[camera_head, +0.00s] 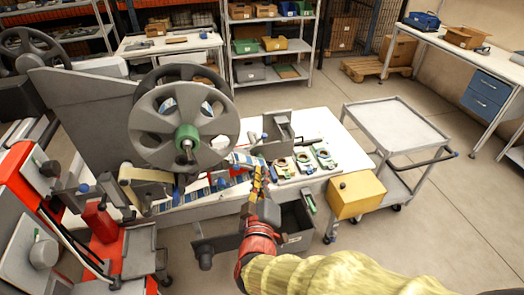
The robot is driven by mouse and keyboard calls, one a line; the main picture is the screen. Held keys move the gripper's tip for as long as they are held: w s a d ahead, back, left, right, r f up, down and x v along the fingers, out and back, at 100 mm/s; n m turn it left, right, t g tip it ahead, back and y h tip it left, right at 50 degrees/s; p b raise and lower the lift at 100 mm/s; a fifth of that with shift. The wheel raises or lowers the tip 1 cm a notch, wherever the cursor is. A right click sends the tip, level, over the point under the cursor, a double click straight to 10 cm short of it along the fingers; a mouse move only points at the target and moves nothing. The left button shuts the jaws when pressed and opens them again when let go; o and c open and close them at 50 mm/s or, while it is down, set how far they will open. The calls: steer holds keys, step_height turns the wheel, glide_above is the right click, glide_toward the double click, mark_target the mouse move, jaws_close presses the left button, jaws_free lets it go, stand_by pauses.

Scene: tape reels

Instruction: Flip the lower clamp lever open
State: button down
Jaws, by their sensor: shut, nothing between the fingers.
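The tape machine has a large grey spoked reel (148,128) with a green hub (187,137). A second, darker reel shows partly behind it. Below the reel, a tape with blue and pale patches (199,192) runs along the machine toward my gripper. My gripper (257,172), with yellow and black fingers, is shut and empty at the right end of this tape run. I cannot tell whether it touches anything. I cannot pick out the lower clamp lever for certain; small parts near the fingers are partly hidden by my gripper.
A white bench top (346,150) right of the fingers holds several small clamp-like parts and a grey bracket (277,130). A yellow box (356,194) sits at its front right corner. A grey cart (398,126) stands further right. A red machine (110,255) is at lower left.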

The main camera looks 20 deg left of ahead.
mark_target(262, 135)
steer(key=w+a+b, duration=0.1)
steer(key=w, duration=0.2)
steer(key=w+a+n+t+b, duration=0.1)
steer(key=w, duration=0.3)
steer(key=w+a+t+b, duration=0.1)
steer(key=w+b, duration=0.1)
steer(key=w, duration=0.2)
steer(key=shift+a+r+h, duration=0.1)
steer(key=shift+a+h, duration=0.1)
steer(key=shift+h, duration=0.2)
steer(key=shift+w+r+n+g+p, duration=0.15)
steer(key=shift+r+n+g+p, duration=0.2)
steer(key=shift+p, duration=0.55)
steer(key=w+r+n+g+y+p, duration=0.1)
steer(key=p, duration=0.2)
steer(key=shift+a, duration=0.1)
steer(key=w+n+g+p, duration=0.1)
steer(key=p, duration=0.2)
steer(key=shift+a+r+y, duration=0.1)
steer(key=shift+a+y, duration=0.05)
steer(key=shift+y, duration=0.15)
steer(key=shift+w+a+p, duration=0.2)
steer(key=shift+w+p, duration=0.1)
steer(key=shift+w, duration=0.25)
